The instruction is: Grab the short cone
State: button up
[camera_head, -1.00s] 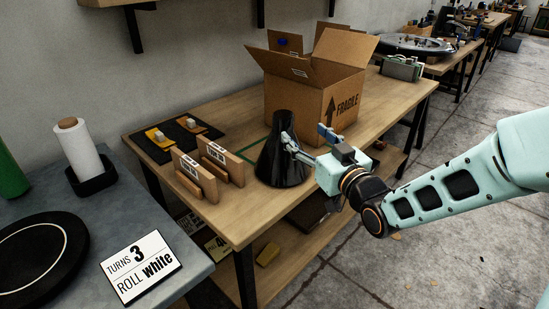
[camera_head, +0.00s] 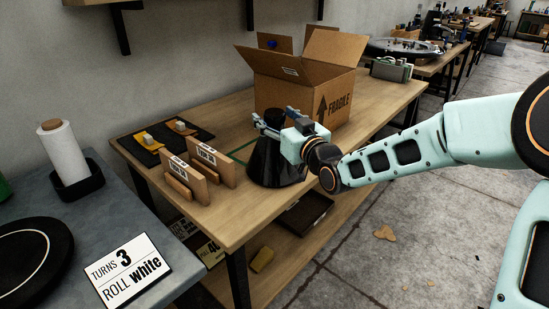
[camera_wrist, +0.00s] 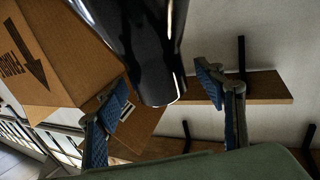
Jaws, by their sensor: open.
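A glossy black short cone (camera_head: 274,166) stands upright on the wooden table, in front of the cardboard box. My gripper (camera_head: 262,120) is at the cone's upper part, with its fingers reaching to either side of the narrow top in the head view. In the wrist view the black cone (camera_wrist: 150,50) shows large between the two blue-padded fingers of my gripper (camera_wrist: 165,104). The fingers are apart, with visible gaps to the cone. Part of the cone's upper right side is hidden by my gripper in the head view.
An open cardboard box (camera_head: 305,85) marked FRAGILE stands right behind the cone. Two wooden holders with cards (camera_head: 205,163) stand to the left, near a black mat (camera_head: 165,143). A paper roll (camera_head: 64,155) and a sign (camera_head: 125,269) are on the nearer grey table.

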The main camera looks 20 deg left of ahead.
jog(key=shift+w+a, duration=0.15)
jog(key=shift+w, duration=0.05)
jog(key=shift+c, duration=0.4)
jog(key=shift+r, duration=0.1)
grip_shut()
